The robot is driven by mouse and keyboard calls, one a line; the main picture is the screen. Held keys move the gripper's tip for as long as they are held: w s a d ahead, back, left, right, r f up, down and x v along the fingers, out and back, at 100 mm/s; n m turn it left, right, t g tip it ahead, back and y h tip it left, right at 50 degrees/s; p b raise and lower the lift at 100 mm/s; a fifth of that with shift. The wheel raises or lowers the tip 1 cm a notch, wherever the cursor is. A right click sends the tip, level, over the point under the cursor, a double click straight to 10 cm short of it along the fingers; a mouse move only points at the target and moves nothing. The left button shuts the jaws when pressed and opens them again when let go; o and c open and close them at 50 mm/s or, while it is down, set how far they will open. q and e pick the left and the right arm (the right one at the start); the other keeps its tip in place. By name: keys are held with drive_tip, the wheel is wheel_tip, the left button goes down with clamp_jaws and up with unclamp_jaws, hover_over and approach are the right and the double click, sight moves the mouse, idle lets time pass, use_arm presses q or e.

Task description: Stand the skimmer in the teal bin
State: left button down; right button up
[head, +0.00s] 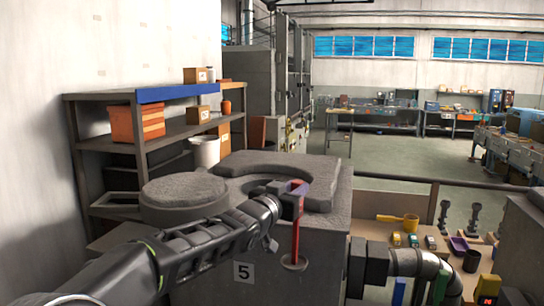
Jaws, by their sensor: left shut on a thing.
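My left gripper (292,191) is shut on the upper part of the handle. I cannot make out the teal bin for sure in this view.
The grey furnace-like block (325,225) with a round lid (184,189) stands close behind the skimmer. A wooden bench (440,243) at right holds a yellow ladle (411,219), a purple tray (459,244), a dark cup (472,261) and small blocks. Shelves (150,143) stand at left.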

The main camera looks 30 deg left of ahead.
use_arm(q)
drive_tip(key=s+d+f+m+h, duration=0.2)
drive_tip(key=s+d+f+h, duration=0.1)
drive_tip(key=d+f, duration=0.5)
drive_tip(key=s+d+f+m+h, duration=0.1)
drive_tip(key=s+d+f+h, duration=0.1)
drive_tip(key=s+d+f, duration=0.3)
drive_tip(key=d+f, duration=0.4)
drive_tip(key=f, duration=0.6)
drive_tip(key=shift+s+f+m+g+h, duration=0.2)
drive_tip(key=shift+s+m+g+h, duration=0.15)
drive_tip(key=shift+m+g+h, duration=0.05)
drive_tip(key=shift+d, duration=0.2)
